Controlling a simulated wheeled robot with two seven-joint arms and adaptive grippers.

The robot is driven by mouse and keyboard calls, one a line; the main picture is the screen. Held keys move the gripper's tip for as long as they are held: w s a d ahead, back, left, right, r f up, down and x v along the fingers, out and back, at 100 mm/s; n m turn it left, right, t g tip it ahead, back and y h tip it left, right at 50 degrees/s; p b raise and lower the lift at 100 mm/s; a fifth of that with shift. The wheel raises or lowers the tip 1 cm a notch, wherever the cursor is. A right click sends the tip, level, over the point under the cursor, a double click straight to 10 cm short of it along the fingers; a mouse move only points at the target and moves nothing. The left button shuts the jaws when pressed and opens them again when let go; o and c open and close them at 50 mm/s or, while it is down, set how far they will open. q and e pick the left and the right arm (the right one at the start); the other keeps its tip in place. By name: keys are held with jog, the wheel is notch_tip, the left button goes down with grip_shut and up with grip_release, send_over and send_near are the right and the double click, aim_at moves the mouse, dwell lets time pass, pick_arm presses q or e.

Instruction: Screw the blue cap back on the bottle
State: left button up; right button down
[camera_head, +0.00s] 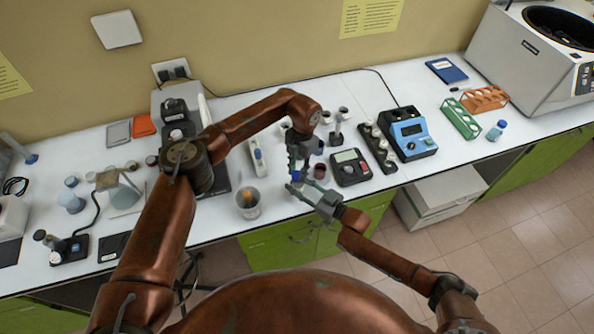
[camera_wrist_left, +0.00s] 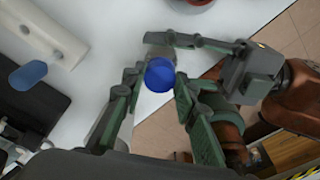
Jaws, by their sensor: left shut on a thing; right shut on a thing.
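The blue cap (camera_head: 296,175) is between the two grippers, over the front edge of the bench; in the left wrist view the blue cap (camera_wrist_left: 159,75) is seen from above. My left gripper (camera_head: 297,168) comes from above and is shut on the cap, a finger on either side. The bottle (camera_wrist_left: 161,52) shows only as a small pale part behind the cap. My right gripper (camera_head: 306,189) reaches in from the right and is shut on the bottle. The cap lies over the bottle's top; whether the threads are engaged cannot be told.
A beaker (camera_head: 248,203) stands left of the grippers. A dark red pot (camera_head: 319,171) and a black meter (camera_head: 350,168) are close on the right. Another blue-capped bottle (camera_head: 497,130) stands near the green rack (camera_head: 460,119).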

pick_arm(q)
jog(key=m, duration=0.6)
jog(key=shift+m+t, duration=0.4)
jog(key=m, duration=0.6)
jog(key=shift+s+m+t, duration=0.15)
jog(key=shift+m+t, duration=0.25)
jog(key=m, duration=0.6)
jog(key=shift+s+t, duration=0.1)
jog(key=shift+t, duration=0.2)
jog(key=m, duration=0.4)
jog(key=shift+h, duration=0.3)
jog(key=m, duration=0.4)
jog(key=shift+a, duration=0.1)
jog(key=o, duration=0.7)
jog(key=shift+f, duration=0.1)
